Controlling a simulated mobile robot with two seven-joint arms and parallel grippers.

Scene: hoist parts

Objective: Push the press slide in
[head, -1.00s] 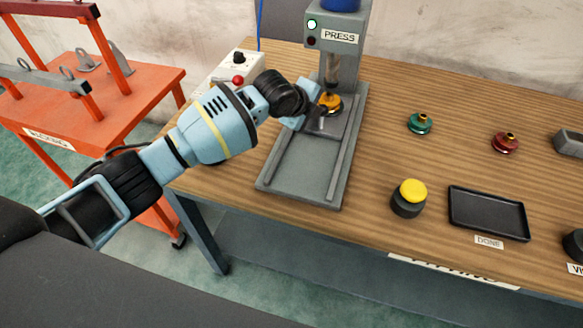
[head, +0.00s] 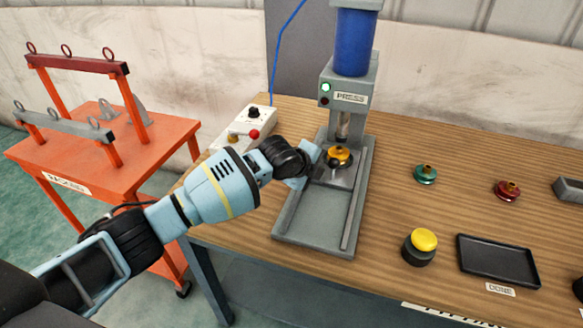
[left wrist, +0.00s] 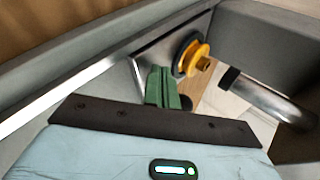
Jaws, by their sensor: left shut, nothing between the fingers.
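The press (head: 345,85) stands at the back of the wooden bench, with two rails running toward the front. Its grey slide (head: 341,178) sits at the back end of the rails, beneath the ram. A yellow-orange part with a dark base (head: 340,155) sits on the slide; it also shows in the left wrist view (left wrist: 192,55). My left gripper (head: 319,171) is at the slide's front left, close to the part. Its green fingers (left wrist: 163,88) are shut and empty, over or against the slide plate; contact is unclear. My right gripper is not in view.
A control box with a red knob (head: 254,134) stands left of the press. A yellow button (head: 424,240), a black tray (head: 497,262), a green part (head: 425,174) and a red part (head: 507,190) are to the right. An orange rack (head: 100,140) stands at left.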

